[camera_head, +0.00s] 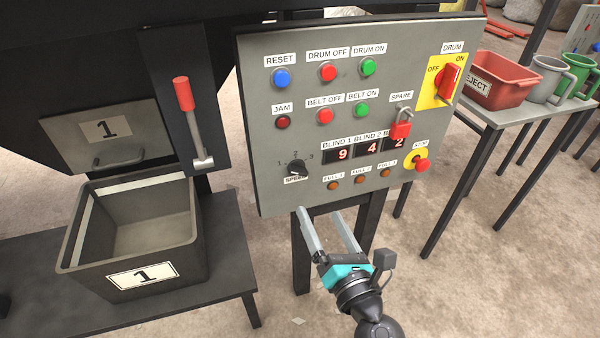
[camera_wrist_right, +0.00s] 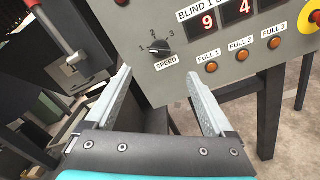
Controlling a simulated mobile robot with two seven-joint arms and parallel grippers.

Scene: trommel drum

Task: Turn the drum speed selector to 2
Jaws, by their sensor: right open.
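The drum speed selector is a black knob (camera_head: 297,168) labelled SPEED, low on the left of the grey control panel (camera_head: 262,130). The numbers 1, 2 and 3 are around it. In the right wrist view the knob (camera_wrist_right: 160,48) appears to point left, toward 1. My right gripper (camera_head: 318,212) is open and empty, below the knob and apart from it. In the right wrist view its fingers (camera_wrist_right: 157,76) point up toward the panel, with the knob just beyond and between the fingertips. My left gripper is not in view.
The panel also carries buttons, a red padlock (camera_head: 401,129), a red stop button (camera_head: 421,165) and a red drum switch (camera_head: 448,82). A lever with a red handle (camera_head: 182,94) and a grey bin (camera_head: 190,262) stand left. A side table with a red bin (camera_head: 505,85) is right.

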